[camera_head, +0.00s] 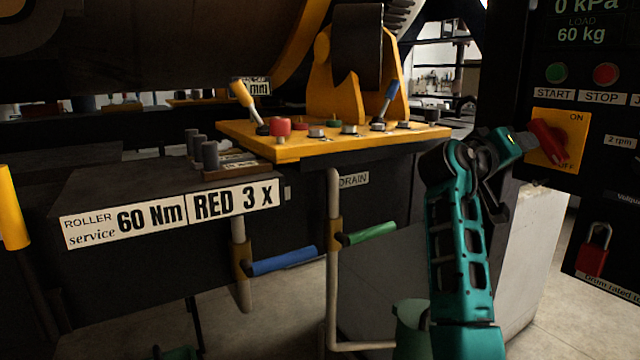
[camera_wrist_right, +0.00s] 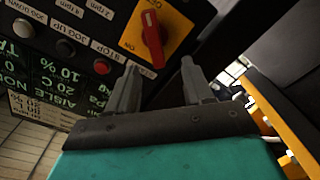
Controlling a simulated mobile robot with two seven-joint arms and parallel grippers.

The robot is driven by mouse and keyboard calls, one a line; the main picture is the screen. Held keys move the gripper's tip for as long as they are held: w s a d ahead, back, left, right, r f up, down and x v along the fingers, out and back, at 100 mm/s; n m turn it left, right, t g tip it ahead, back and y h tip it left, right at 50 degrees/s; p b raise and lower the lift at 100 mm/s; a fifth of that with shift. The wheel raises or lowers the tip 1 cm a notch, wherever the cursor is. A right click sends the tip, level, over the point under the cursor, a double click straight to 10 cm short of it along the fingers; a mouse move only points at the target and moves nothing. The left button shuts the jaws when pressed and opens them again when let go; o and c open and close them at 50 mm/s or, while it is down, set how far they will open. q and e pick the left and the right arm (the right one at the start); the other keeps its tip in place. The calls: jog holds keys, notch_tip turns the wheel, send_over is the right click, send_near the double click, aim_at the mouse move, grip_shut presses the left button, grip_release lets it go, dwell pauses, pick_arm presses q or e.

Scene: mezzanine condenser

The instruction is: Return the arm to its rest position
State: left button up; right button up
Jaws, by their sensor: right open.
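My right arm (camera_head: 460,245), teal and dark grey, rises at the right of the head view and bends at its top towards the control panel. Its gripper (camera_head: 522,143) is close to the red rotary switch (camera_head: 548,141) on a yellow ON/OFF plate. In the right wrist view the two grey fingers of the gripper (camera_wrist_right: 160,68) stand apart with nothing between them. The red switch handle (camera_wrist_right: 153,42) shows beyond the fingertips, apparently not held. Contact with it cannot be judged in the head view. My left gripper does not show.
The panel carries a green START button (camera_head: 557,73), a red STOP button (camera_head: 606,75) and a red padlock (camera_head: 594,250). A yellow shelf (camera_head: 300,150) with levers and knobs lies left of my arm. Blue (camera_head: 284,261) and green (camera_head: 371,234) handles are on pipes below it.

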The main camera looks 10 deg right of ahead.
jog(key=s+a+f+n+t+y, duration=0.1)
jog(key=a+f+n+t+y, duration=0.3)
jog(key=f, duration=1.2)
jog(key=s+a+f+n+t+y, duration=0.2)
jog(key=a+f+n+y, duration=0.3)
jog(key=f, duration=1.1)
jog(key=s+a+f+g+y, duration=0.1)
jog(key=s+a+f+y, duration=0.2)
jog(key=s+a+f, duration=0.2)
jog(key=s+a+f+m+g+y, duration=0.1)
jog(key=s+a+f+y, duration=0.2)
jog(key=s, duration=0.8)
jog(key=s+a+f+m+y, duration=0.1)
jog(key=s+a+f+y, duration=0.2)
jog(key=s+a+f, duration=0.3)
notch_tip(320, 180, down, 4)
jog(key=shift+s+a+r+g+y, duration=0.2)
jog(key=shift+s+a+g+y, duration=0.15)
jog(key=shift+s, duration=0.9)
jog(key=shift+c, duration=0.7)
jog(key=shift+d, duration=0.1)
